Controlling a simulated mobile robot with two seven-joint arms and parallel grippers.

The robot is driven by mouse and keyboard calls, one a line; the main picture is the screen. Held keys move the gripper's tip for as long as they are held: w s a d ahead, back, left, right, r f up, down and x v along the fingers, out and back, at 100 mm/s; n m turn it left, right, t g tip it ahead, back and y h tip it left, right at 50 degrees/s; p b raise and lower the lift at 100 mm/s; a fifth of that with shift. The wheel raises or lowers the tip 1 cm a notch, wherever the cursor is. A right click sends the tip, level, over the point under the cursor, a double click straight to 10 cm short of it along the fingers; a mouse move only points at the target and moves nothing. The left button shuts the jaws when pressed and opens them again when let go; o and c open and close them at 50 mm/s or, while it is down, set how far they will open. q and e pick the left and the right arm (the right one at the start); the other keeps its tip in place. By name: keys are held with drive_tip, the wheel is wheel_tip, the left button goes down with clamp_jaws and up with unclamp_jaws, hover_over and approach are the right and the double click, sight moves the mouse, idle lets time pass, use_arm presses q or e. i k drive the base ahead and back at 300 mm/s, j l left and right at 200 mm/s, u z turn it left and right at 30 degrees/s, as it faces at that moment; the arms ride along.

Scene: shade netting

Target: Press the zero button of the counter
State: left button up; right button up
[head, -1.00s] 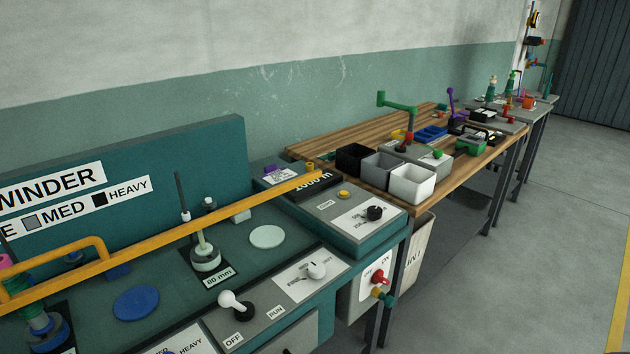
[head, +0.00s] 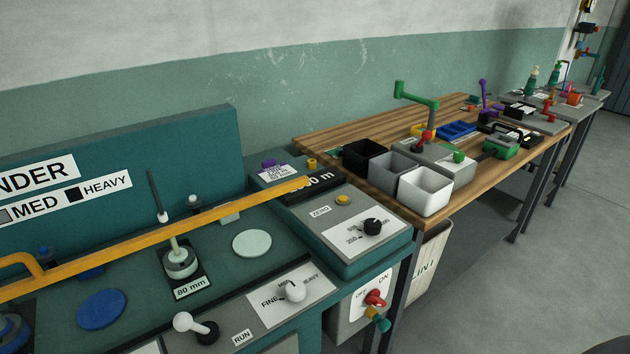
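The counter (head: 335,262) is a teal box with a grey top, standing at the right end of the winder bench. Its dark display (head: 325,181) is partly hidden by a yellow bar, and only the end of its reading shows. A small yellow button (head: 343,200) sits on the grey top beside a white label reading ZERO (head: 320,212). A black knob (head: 372,227) on a white plate is nearer the front of the same top. Neither gripper is in view, and nothing touches the button.
The yellow bar (head: 150,237) runs across the bench to the display. A purple cap (head: 268,163) and an orange cap (head: 311,163) stand behind the counter. A red switch handle (head: 375,298) is on the front. Black, grey and white bins (head: 425,190) stand on the wooden bench to the right.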

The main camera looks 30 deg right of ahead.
sight(343, 199)
drive_tip(key=i+l+u, duration=0.1)
drive_tip(key=l, duration=0.55)
drive_tip(key=i+l, duration=0.15)
drive_tip(key=l, duration=0.5)
drive_tip(key=i+l+u, duration=0.15)
drive_tip(key=l, duration=0.5)
drive_tip(key=l+u, duration=0.1)
drive_tip(key=l, duration=0.55)
drive_tip(key=k+l+u, duration=0.15)
drive_tip(key=u, duration=0.35)
